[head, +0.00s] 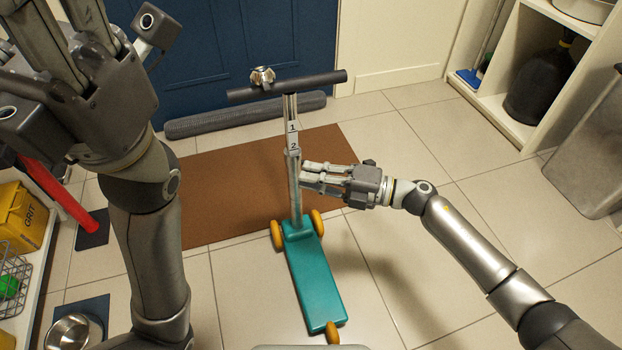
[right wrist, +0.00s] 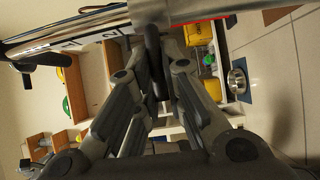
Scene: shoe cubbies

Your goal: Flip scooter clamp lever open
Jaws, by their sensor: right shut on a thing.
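The scooter has a teal deck (head: 312,275) with orange wheels and stands upright on the floor. Its silver column (head: 295,199) carries labels 1 and 2, below a dark handlebar (head: 290,86). My right gripper (head: 305,177) is at the column's right side, below the labels. In the right wrist view, the dark clamp lever (right wrist: 155,62) hangs from the column between my fingers, and they are shut on it. The lever is hidden by the fingers in the head view. My left gripper (head: 65,40) is raised at the upper left, its fingertips cut off by the frame.
A brown mat (head: 218,205) lies behind the scooter, with a grey roll (head: 245,115) by the blue door. A shelf (head: 500,85) and grey bin (head: 590,150) stand at right. At left are a yellow grit box (head: 22,218) and metal bowl (head: 72,332). Tiled floor is clear at right.

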